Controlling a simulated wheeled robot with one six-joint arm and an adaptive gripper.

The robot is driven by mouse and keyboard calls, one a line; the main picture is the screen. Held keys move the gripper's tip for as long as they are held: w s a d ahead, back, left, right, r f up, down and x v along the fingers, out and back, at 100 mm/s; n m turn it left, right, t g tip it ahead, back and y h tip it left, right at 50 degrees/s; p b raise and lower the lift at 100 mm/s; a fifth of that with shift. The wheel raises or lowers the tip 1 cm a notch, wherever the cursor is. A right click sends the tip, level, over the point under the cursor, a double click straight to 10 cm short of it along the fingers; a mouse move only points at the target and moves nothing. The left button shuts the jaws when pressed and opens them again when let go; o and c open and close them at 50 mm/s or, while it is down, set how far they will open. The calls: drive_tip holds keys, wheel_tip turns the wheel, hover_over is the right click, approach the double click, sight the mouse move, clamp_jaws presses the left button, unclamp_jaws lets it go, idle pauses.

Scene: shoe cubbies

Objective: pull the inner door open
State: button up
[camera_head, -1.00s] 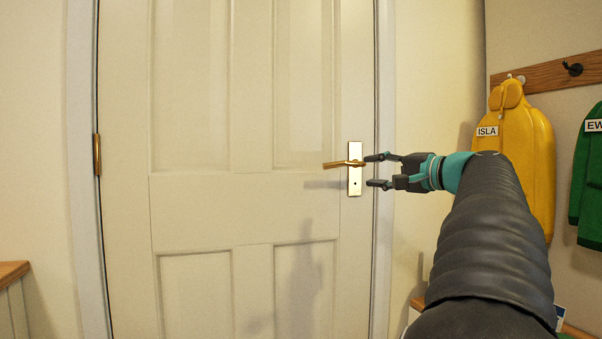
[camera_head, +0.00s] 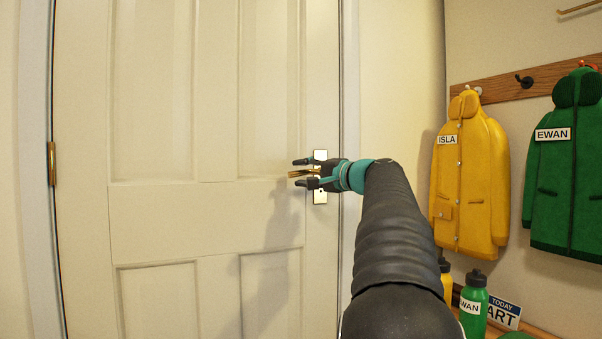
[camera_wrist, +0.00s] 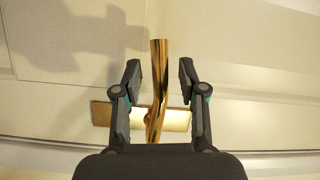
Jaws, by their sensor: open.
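The inner door (camera_head: 205,220) is a cream panelled door that looks shut in its frame. Its brass lever handle (camera_head: 297,173) sits on a brass plate (camera_head: 320,197) near the right edge, and its hinge (camera_head: 51,164) is on the left. My gripper (camera_head: 301,172) is open at the handle, with one finger above and one below the lever. In the wrist view the lever (camera_wrist: 158,80) lies between the two open fingers (camera_wrist: 159,85), with a gap on both sides. The gripper hides part of the plate and the root of the lever.
A yellow coat (camera_head: 468,180) and a green coat (camera_head: 570,170) hang from a wooden peg rail (camera_head: 500,85) on the right wall. Below them stand a green bottle (camera_head: 473,305) and a sign (camera_head: 504,311). Nothing stands before the visible door.

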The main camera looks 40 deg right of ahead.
sight(293, 196)
drive_tip(key=shift+w+a, duration=0.1)
drive_tip(key=shift+w, duration=0.25)
drive_tip(key=shift+c, duration=0.2)
clamp_jaws()
drive_tip(key=shift+f, duration=0.15)
drive_tip(key=f+n, duration=0.1)
drive_tip(key=n+g+b, duration=0.1)
drive_tip(key=f+n, duration=0.1)
drive_tip(key=shift+d+f+n+b, duration=0.25)
drive_tip(key=shift+f+n+b, duration=0.05)
drive_tip(key=shift+f+b, duration=0.1)
drive_tip(key=shift+s+d+f+n+g+h+b, duration=0.1)
drive_tip(key=shift+d+f+n+g+h+b, duration=0.25)
drive_tip(key=shift+f+n, duration=0.25)
drive_tip(key=shift+s+d+f+n+g+h+b, duration=0.1)
drive_tip(key=shift+d+f+n+g+h+b, duration=0.2)
drive_tip(key=shift+n, duration=0.5)
drive_tip(key=shift+a+f, duration=0.1)
